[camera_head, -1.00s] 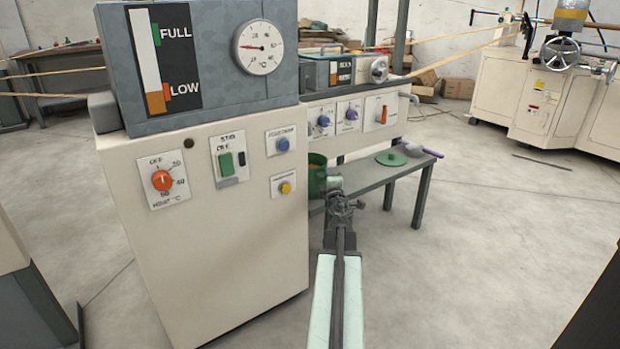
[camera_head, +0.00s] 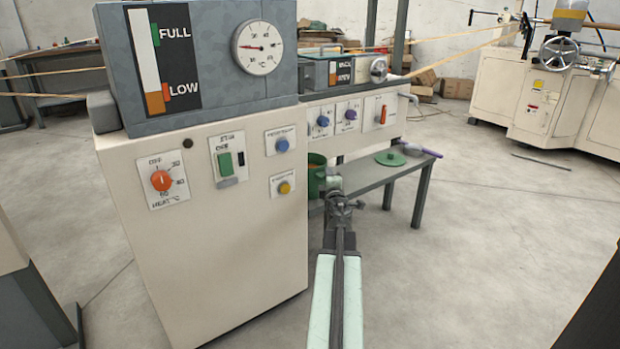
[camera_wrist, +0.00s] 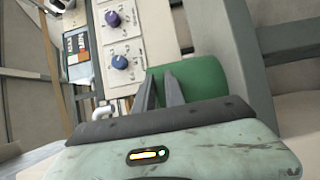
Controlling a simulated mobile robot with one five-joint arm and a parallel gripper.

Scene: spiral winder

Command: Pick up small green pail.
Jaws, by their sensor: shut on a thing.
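The small green pail (camera_head: 316,172) stands at the left end of the grey bench, beside the large cream cabinet. In the wrist view the green pail (camera_wrist: 205,80) lies directly beyond my fingers. My gripper (camera_head: 334,183) is at the pail's near right side in the head view. The two dark fingers (camera_wrist: 160,82) in the wrist view are close together at the pail's edge, shut on it. The exact contact point is hidden.
The grey bench (camera_head: 372,176) carries a green lid (camera_head: 390,158) and a purple-handled tool (camera_head: 420,149) to the right. The cream cabinet (camera_head: 215,260) stands close at the left. A control panel (camera_head: 350,118) is behind the bench. Open floor lies to the right.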

